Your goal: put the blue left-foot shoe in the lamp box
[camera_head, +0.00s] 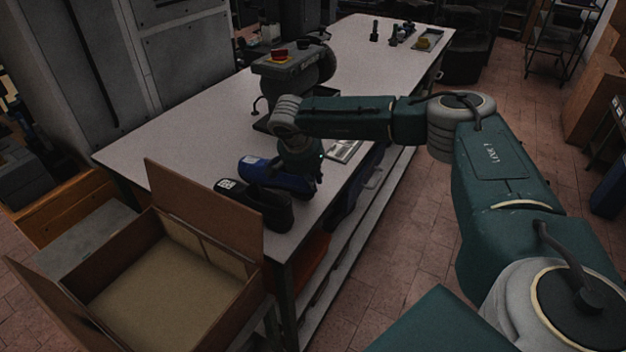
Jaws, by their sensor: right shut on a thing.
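A blue shoe (262,172) is on the white table, and my right gripper (312,183) is shut on it at its right end. The gripper's fingers are small and dark here, so their exact hold is hard to see. A black shoe (262,207) lies just in front of the blue one, near the table's front edge. An open brown box (215,240) stands in front of the table at the lower left, its flaps up; its bare floor shows, and I see no shoe in it. I cannot tell whether the blue shoe touches the table. My left gripper is not in view.
The white table (190,140) runs to the back right. A machine with a red button (279,55) stands on it behind my right arm. Small items and a tray (428,42) lie at the far end. Grey cabinets (150,50) stand left; open tiled floor lies right.

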